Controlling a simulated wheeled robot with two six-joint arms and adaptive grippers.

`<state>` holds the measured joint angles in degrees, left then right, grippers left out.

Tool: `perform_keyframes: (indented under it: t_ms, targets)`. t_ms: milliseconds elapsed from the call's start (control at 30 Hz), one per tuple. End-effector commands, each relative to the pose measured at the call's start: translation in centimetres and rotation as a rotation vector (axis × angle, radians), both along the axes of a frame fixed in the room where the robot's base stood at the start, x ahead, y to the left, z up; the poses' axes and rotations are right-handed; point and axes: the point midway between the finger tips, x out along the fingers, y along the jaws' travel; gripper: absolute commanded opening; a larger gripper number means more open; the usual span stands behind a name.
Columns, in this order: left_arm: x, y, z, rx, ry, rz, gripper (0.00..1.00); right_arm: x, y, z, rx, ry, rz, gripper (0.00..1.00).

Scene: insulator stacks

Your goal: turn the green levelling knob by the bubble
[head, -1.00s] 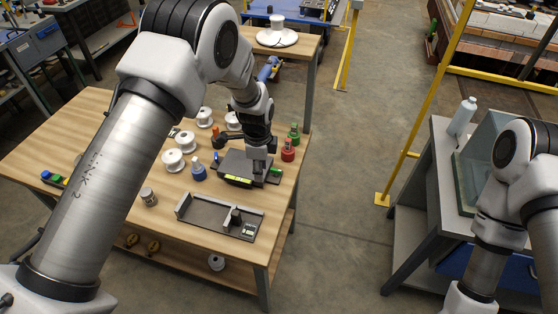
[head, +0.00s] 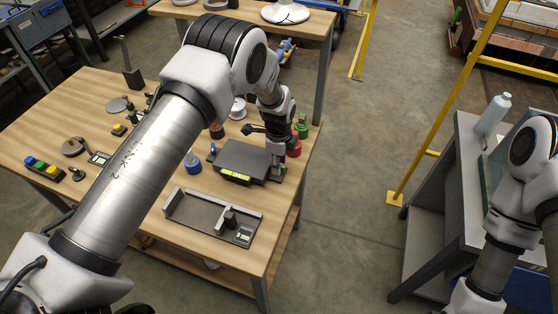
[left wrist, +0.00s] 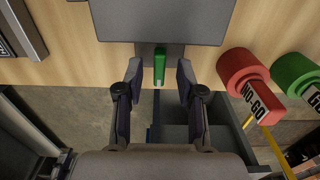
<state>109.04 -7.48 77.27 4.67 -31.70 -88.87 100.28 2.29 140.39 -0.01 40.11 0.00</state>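The dark levelling plate (head: 243,158) lies on the wooden table in the head view, with a yellow-green bubble vial (head: 236,178) along its front edge. The plate's edge also shows at the top of the left wrist view (left wrist: 160,20). The green levelling knob (left wrist: 159,66) sticks out from the plate there. My left gripper (left wrist: 158,76) is open, with one finger on each side of the knob and visible gaps between. In the head view my left gripper (head: 277,163) is at the plate's right end. My right gripper is out of view; only its arm shows.
A red NO-GO gauge (left wrist: 243,80) and a green gauge (left wrist: 300,78) stand close to the right of my left fingers. A dark tray (head: 212,216) lies in front of the plate. A blue-based item (head: 192,163) stands left of it. Floor is open beyond the table's right edge.

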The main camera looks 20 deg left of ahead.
Motion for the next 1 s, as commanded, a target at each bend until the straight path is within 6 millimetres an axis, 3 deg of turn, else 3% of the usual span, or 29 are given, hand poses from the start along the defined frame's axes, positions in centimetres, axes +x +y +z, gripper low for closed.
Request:
perform_keyframes:
  t_ms: [267,400,1000]
  targets:
    - [-0.01,0.01,-0.66,0.0,0.0,0.0,0.38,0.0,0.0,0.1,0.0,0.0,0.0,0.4]
    - [-0.01,0.01,-0.65,0.0,0.0,0.0,0.0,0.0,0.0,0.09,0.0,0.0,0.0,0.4]
    - [-0.04,0.0,-0.81,0.0,0.0,0.092,0.0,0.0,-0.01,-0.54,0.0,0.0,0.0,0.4]
